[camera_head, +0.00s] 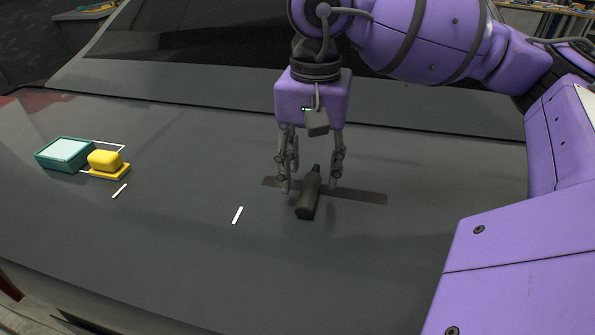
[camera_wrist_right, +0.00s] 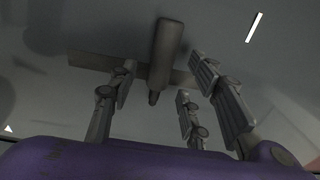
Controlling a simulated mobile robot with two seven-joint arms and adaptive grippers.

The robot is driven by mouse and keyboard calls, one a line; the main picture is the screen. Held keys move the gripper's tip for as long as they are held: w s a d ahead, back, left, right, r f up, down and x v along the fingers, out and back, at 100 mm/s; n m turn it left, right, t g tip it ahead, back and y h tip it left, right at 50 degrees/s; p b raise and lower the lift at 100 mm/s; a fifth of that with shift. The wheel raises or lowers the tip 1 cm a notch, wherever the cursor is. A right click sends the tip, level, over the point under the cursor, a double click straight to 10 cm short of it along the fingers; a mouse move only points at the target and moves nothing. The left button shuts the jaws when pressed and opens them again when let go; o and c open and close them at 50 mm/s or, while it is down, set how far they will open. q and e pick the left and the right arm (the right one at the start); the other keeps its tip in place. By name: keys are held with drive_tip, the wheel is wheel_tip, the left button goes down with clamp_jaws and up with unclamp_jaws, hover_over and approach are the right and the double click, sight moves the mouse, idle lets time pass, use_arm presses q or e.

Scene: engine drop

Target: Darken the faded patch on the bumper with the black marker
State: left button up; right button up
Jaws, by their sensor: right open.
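The black marker (camera_head: 308,200) is a dark, stubby cylinder with a narrower end. It lies across a faded brownish-grey strip (camera_head: 360,194) on the dark grey car panel; I cannot tell whether it touches the strip. My right gripper (camera_head: 310,188) points down with its fingers open, one on each side of the marker. In the right wrist view the marker (camera_wrist_right: 166,52) lies ahead of and between the open fingers (camera_wrist_right: 160,88), with a gap on both sides. The strip (camera_wrist_right: 90,62) runs behind it. My left gripper is not in view.
A teal box with a pale top (camera_head: 63,153) and a yellow block (camera_head: 104,160) on a yellow base sit at the left, near a white outline. Two short white marks (camera_head: 237,215) lie on the panel. A dark windshield (camera_head: 230,40) rises behind.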

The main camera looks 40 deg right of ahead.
drive_tip(key=shift+f, duration=0.9)
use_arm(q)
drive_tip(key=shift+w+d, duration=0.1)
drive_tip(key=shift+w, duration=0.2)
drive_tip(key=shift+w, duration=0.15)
use_arm(e)
drive_tip(key=shift+c, duration=0.4)
clamp_jaws()
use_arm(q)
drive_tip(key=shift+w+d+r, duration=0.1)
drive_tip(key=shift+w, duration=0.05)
